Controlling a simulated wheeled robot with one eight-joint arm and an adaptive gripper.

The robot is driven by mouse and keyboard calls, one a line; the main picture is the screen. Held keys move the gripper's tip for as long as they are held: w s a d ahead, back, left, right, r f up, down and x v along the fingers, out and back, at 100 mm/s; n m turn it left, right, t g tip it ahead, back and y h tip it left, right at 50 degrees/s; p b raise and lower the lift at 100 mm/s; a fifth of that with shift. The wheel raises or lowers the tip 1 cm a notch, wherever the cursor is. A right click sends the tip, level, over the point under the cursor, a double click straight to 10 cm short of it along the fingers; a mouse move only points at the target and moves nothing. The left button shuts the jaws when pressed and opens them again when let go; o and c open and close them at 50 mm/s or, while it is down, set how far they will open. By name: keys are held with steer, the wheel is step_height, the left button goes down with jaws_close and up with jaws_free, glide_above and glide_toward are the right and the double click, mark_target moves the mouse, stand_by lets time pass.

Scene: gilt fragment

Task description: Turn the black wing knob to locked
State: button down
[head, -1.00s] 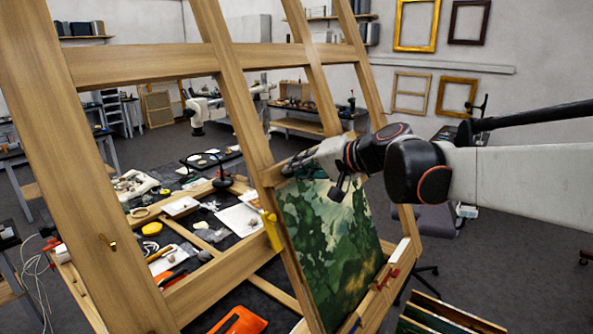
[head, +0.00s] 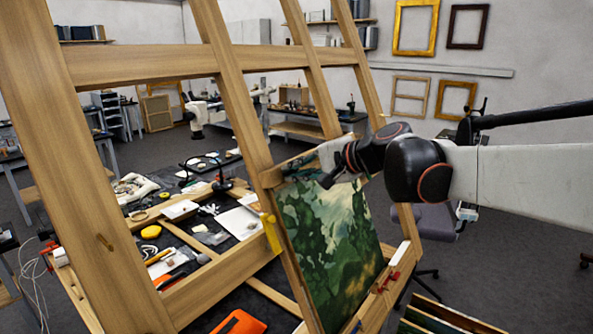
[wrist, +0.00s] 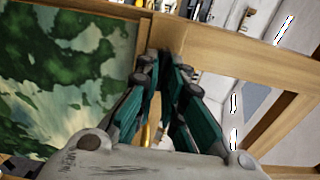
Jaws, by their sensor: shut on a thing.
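My gripper (head: 298,166) is at the top edge of the green landscape painting (head: 330,235), beside the easel's wooden crosspiece. In the wrist view my gripper (wrist: 163,72) has its dark fingers with teal pads close together at the wooden post. It is shut on the black wing knob, which the fingers almost wholly hide. I cannot make out the knob's wings or its angle in either view. No locked marking can be read.
The wooden easel (head: 140,68) fills the left and middle, with slanted posts and crossbars close to my arm. The painting rests on a ledge with red clamps (head: 391,277). A cluttered worktable (head: 170,236) lies behind. Open floor (head: 500,265) is at the right.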

steer(key=c, duration=1.7)
jaws_free()
steer(key=v, duration=1.2)
steer(key=shift+f, duration=0.1)
steer(key=s+d+f+n+h+b, duration=0.2)
steer(key=s+f+b, duration=0.6)
steer(key=f, duration=0.8)
steer(key=s+d+f+n+h+b, duration=0.3)
steer(key=s+f+b, duration=0.5)
steer(key=f, duration=0.8)
steer(key=s+d+f+n+g+h+b, duration=0.1)
steer(key=s+d+f+n+h+b, duration=0.2)
steer(key=f+b, duration=0.7)
steer(key=s+d+f+h, duration=0.2)
steer(key=s+f, duration=0.2)
steer(key=f, duration=0.2)
steer(key=shift+s+d+f, duration=0.2)
steer(key=shift+s+f, duration=0.05)
steer(key=shift+s, duration=0.15)
